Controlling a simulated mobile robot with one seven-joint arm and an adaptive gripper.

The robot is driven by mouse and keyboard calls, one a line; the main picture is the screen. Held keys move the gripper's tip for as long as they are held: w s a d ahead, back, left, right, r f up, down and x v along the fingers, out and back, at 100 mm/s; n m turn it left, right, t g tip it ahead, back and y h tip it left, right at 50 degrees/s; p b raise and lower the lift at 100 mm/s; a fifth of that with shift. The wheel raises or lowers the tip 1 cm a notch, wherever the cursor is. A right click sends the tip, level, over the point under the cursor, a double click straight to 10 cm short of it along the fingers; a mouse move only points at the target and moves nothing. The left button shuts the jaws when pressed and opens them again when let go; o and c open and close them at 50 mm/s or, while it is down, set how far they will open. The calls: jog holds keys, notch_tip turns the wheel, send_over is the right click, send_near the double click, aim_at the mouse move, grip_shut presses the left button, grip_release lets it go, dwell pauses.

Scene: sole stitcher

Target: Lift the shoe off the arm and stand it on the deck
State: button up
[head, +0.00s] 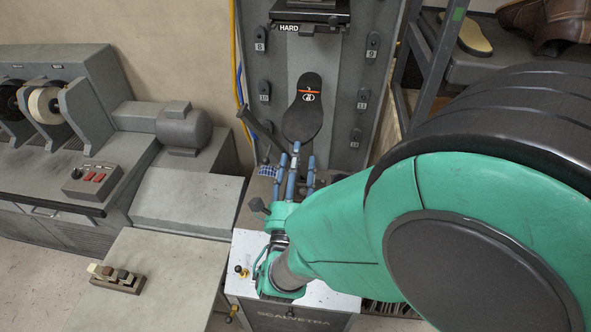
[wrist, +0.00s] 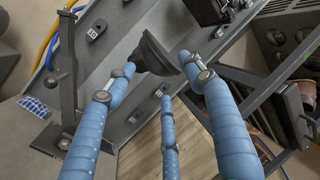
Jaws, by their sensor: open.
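A black shoe (head: 303,110) shows its sole towards the head camera, with an orange line and a pale logo. It hangs against the grey machine column, toe end lowest; the arm bearing it is hidden or cannot be made out. In the wrist view a dark, flared end of what looks like the shoe (wrist: 154,54) lies between and just beyond the fingertips. My gripper (head: 294,160), with blue fingers, is open below the shoe, and its fingers (wrist: 157,75) are spread around the dark end without visible grip. Which surface is the deck is unclear.
A pale machine top (head: 247,250) lies under my wrist. A grey bench (head: 150,255) at lower left carries a small block rack (head: 117,278). A dark lever (head: 259,128) stands left of the shoe. Shelving with footwear (head: 475,60) is at right.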

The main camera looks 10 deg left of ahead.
aim_at(300, 133)
jog(key=shift+p+x, duration=1.15)
jog(key=shift+x, duration=1.6)
grip_shut()
jog(key=shift+r, duration=0.3)
jog(key=shift+w+a+r+p, duration=0.15)
jog(key=shift+w+r+p, duration=0.15)
jog(key=shift+r+p, duration=0.3)
jog(key=shift+w+r+p, duration=0.25)
jog(key=shift+r+p, duration=0.15)
jog(key=shift+p, duration=0.65)
